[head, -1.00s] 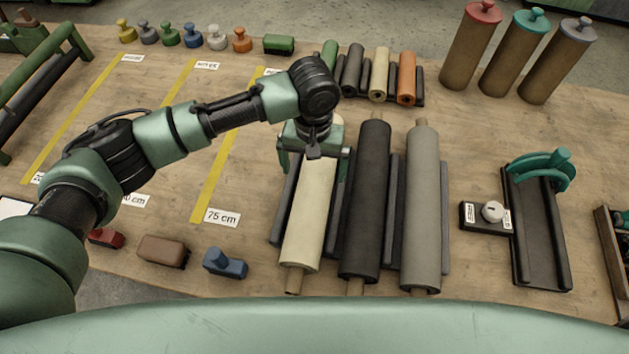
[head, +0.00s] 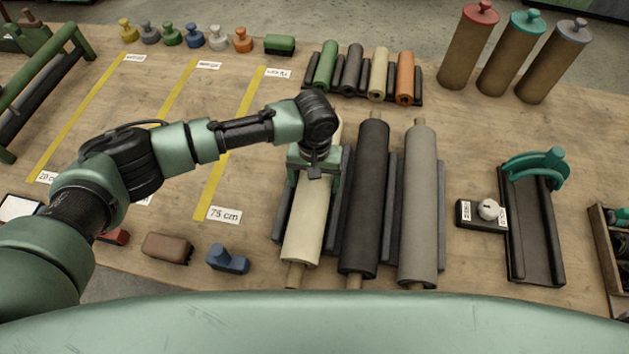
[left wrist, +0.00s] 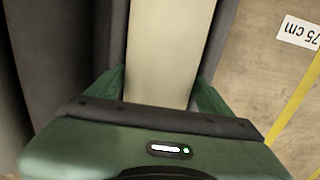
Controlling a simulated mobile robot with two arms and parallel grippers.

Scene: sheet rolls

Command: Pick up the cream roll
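The large cream roll (head: 304,230) lies lengthwise in the leftmost place of a dark cradle (head: 285,215), its wooden core end showing at the near end. My left gripper (head: 314,172) is down over the far half of the roll, one finger on each side. In the left wrist view, the cream roll (left wrist: 164,50) runs between the green fingers (left wrist: 162,88), which appear to press against its sides. The roll's underside and the fingertips are hidden. My right gripper is not in view.
A black roll (head: 366,200) and a grey roll (head: 420,205) lie close on the right. Small rolls, including a cream one (head: 378,75), sit in a rack behind. A black device with a knob (head: 487,210) stands farther right.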

